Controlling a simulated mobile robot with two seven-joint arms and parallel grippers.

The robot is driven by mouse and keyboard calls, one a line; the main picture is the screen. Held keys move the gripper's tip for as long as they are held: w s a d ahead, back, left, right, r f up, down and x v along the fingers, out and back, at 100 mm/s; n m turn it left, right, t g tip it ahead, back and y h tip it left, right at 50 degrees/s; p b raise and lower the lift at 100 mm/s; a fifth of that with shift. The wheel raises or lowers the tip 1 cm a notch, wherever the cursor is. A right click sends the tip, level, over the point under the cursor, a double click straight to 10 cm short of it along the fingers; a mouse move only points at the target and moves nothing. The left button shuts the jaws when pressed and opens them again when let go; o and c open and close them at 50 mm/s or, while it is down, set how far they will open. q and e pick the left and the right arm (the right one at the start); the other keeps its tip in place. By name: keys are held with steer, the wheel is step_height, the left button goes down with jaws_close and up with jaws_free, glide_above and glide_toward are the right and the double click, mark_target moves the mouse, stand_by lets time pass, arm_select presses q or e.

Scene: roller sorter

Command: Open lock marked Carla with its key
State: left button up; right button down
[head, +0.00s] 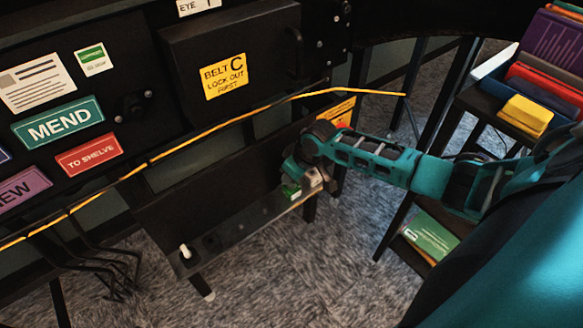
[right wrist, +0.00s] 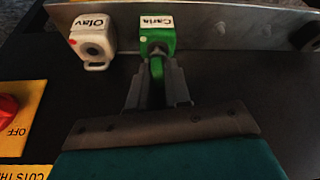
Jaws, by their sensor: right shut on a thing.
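The green lock marked Carla (right wrist: 158,36) hangs on a metal rail in the right wrist view. It also shows small and green in the head view (head: 291,190). A white lock marked Olav (right wrist: 93,38) hangs beside it. My right gripper (right wrist: 158,92) is shut on a narrow green piece (right wrist: 157,68), which looks like the key, right at the front of the Carla lock. The fingers hide most of it, so how deep it sits in the lock I cannot tell. In the head view my right gripper (head: 299,170) is at the rail. My left gripper is not in view.
A yellow cord (head: 215,122) crosses above. A red button (right wrist: 8,108) is at the wrist view's left edge. A book shelf (head: 478,102) stands at right.

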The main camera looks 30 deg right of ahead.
steer(key=shift+r+m+h+p, duration=0.15)
steer(key=shift+m+h+p, duration=0.15)
steer(key=shift+m+p, duration=0.9)
steer(key=shift+p, duration=0.1)
steer(key=shift+h, duration=0.3)
steer(key=shift+m, duration=0.3)
steer(key=shift+r+p, duration=1.3)
steer(key=shift+p, duration=0.4)
steer(key=shift+r+p, duration=0.45)
steer(key=shift+r, duration=0.6)
